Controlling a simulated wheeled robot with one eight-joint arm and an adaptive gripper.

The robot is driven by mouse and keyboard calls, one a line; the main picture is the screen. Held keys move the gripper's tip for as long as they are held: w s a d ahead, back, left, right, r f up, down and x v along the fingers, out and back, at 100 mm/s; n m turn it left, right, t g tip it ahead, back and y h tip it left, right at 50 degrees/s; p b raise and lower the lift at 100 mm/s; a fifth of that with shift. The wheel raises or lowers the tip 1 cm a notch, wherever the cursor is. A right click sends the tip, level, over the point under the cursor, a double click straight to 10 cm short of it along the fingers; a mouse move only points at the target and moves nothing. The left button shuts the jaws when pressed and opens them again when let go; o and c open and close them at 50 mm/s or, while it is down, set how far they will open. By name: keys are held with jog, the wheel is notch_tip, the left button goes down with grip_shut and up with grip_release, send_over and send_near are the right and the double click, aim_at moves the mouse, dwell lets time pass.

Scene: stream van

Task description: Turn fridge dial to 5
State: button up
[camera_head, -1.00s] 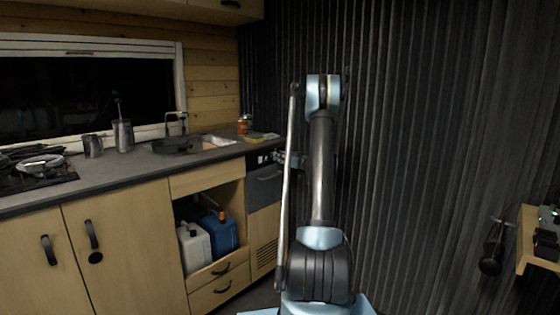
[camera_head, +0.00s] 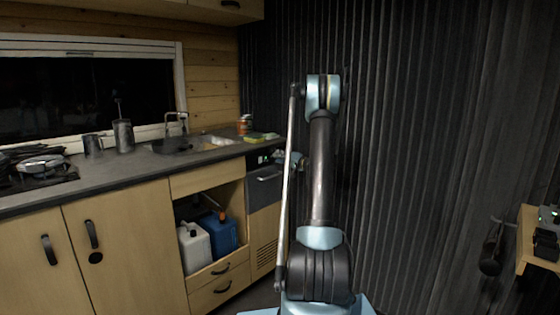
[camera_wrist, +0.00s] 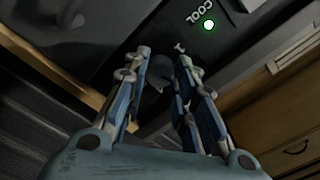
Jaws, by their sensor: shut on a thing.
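The fridge (camera_head: 264,187) is the dark-fronted unit at the right end of the counter. Its dark dial (camera_wrist: 154,77) is small and shadowed in the wrist view, below the "COOL" label and a lit green lamp (camera_wrist: 208,25). My gripper (camera_wrist: 162,60) has its two fingers on either side of the dial and is shut on it. The dial's pointer and most of its scale are hidden or too dark to read; one small white mark shows beside the right fingertip. In the head view my arm partly hides the gripper at the fridge's top panel.
The counter (camera_head: 110,170) runs left from the fridge, with a sink (camera_head: 215,142) and a stove (camera_head: 38,170). A white jug (camera_head: 194,248) and a blue jug (camera_head: 218,232) stand in the open cabinet. A dark corrugated wall is behind my arm.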

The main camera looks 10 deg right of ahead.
jog(key=m, duration=0.7)
jog(key=shift+d, duration=0.2)
jog(key=m, duration=0.6)
jog(key=shift+f+m, duration=0.1)
jog(key=shift+m, duration=0.3)
jog(key=m, duration=0.4)
jog(key=shift+a+m, duration=0.1)
jog(key=shift+m, duration=2)
jog(key=shift+f, duration=0.1)
jog(key=o, duration=1.1)
